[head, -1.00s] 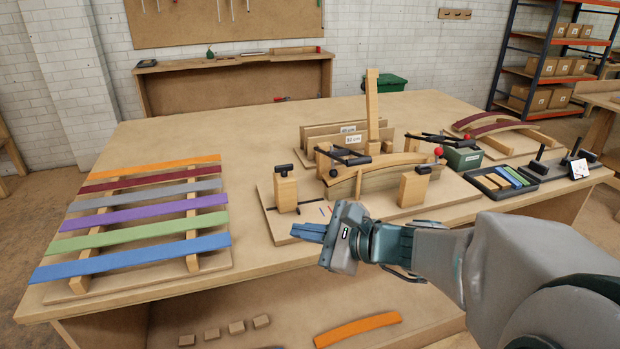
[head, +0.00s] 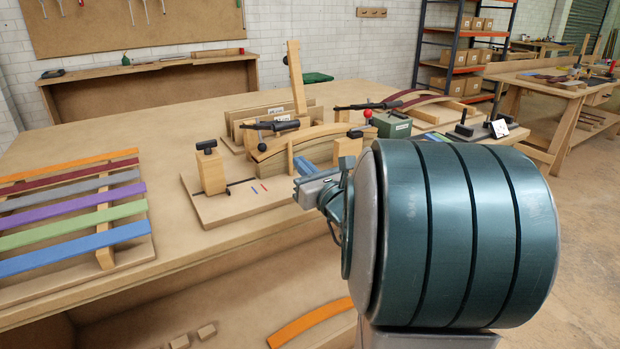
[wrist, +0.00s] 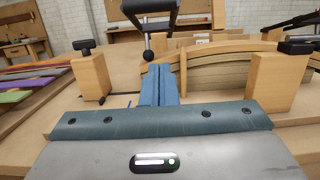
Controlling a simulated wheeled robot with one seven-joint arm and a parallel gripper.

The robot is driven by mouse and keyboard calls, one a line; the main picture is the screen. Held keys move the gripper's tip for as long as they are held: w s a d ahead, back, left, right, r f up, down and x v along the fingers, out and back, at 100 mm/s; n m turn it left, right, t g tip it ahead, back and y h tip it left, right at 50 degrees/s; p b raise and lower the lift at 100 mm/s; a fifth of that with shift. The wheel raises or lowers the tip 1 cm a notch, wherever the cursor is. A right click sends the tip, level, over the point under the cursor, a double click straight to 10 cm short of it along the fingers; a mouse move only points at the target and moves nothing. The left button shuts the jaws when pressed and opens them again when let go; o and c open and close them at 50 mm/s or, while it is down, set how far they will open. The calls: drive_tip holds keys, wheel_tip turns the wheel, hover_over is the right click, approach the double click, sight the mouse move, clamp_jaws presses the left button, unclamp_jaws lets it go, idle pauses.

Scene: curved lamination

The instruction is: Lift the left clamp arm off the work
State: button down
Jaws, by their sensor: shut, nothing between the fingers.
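The left clamp arm (head: 272,125) is a black bar with a black ball knob (head: 261,147) at its near end. It reaches over the left part of the curved work (head: 305,137) on the bending form; I cannot tell whether it touches it. In the wrist view the arm (wrist: 150,8) is at the top, with its knob (wrist: 148,55) just beyond my fingertips. My gripper (head: 303,165) has blue fingers pressed together and empty. It is in front of the form, below the knob's height in the picture. The fingers also show in the wrist view (wrist: 160,75).
Wooden end blocks (head: 210,172) and (head: 347,147) flank the work. A rack of coloured strips (head: 75,210) lies left. The bench between rack and fixture is partly clear.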

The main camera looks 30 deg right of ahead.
drive_tip(key=w+r, duration=0.1)
drive_tip(key=r, duration=0.1)
drive_tip(key=w+r, duration=0.2)
drive_tip(key=shift+w+a+r, duration=0.1)
drive_tip(key=shift+w+r, duration=0.15)
drive_tip(key=shift+r, duration=0.05)
